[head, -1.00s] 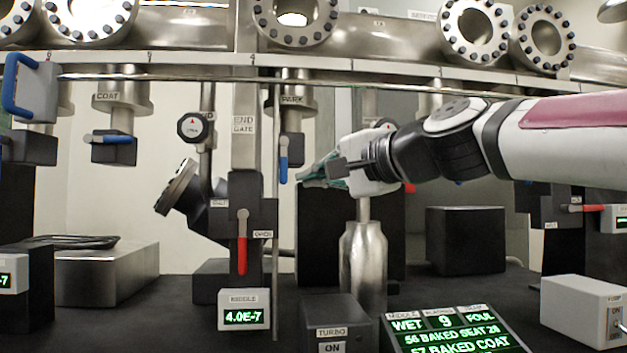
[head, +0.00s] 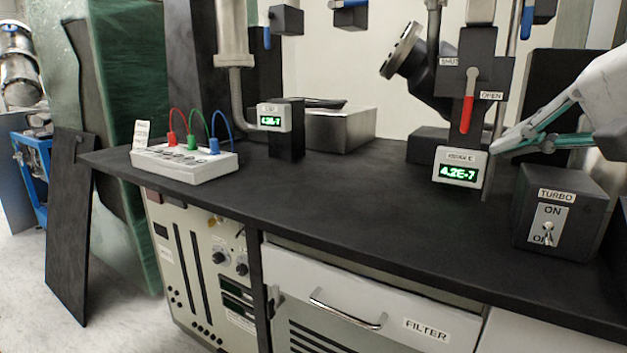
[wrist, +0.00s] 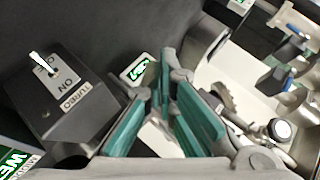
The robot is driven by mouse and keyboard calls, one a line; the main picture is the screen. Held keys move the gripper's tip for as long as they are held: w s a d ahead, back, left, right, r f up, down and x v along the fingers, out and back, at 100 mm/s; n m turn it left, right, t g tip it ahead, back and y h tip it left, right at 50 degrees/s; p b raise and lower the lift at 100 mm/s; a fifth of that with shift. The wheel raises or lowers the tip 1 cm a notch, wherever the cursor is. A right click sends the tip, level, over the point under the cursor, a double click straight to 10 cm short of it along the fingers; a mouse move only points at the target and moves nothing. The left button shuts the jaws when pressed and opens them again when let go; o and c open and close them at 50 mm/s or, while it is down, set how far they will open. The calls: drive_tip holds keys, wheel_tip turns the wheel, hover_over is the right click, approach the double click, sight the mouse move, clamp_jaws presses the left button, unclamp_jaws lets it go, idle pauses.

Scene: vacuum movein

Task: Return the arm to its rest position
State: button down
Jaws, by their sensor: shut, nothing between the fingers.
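My gripper (head: 497,148) enters the head view from the right edge, with part of my white arm behind it. Its teal fingers are shut and empty. They hang above the black bench, between the middle gauge display (head: 458,172) and the dark turbo switch box (head: 562,214). In the wrist view the teal fingers of my gripper (wrist: 166,88) point toward the small display (wrist: 136,70), with the turbo box (wrist: 62,100) on the left. Most of my arm is out of the head view.
The red-handled valve (head: 467,113) stands close to the left of my gripper. A white box (head: 184,165) with red, green and blue leads sits at the bench's left end. The bench top (head: 340,200) between is mostly clear. A filter drawer (head: 370,300) is below.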

drive_tip(key=s+a+f+n+g, duration=0.3)
drive_tip(key=s+f, duration=0.2)
drive_tip(key=f, duration=0.2)
drive_tip(key=s+a+f+n+g, duration=0.2)
drive_tip(key=s+a+f+g, duration=0.15)
drive_tip(key=f, duration=0.35)
drive_tip(key=s+f+n+g+h, duration=0.3)
drive_tip(key=s+f+n+g, duration=0.15)
drive_tip(key=s+f, duration=0.7)
wheel_tip(320, 180, up, 39)
drive_tip(key=t+p, duration=0.3)
drive_tip(key=p, duration=3.2)
drive_tip(key=shift+s+d+t, duration=0.3)
drive_tip(key=shift+d, duration=0.15)
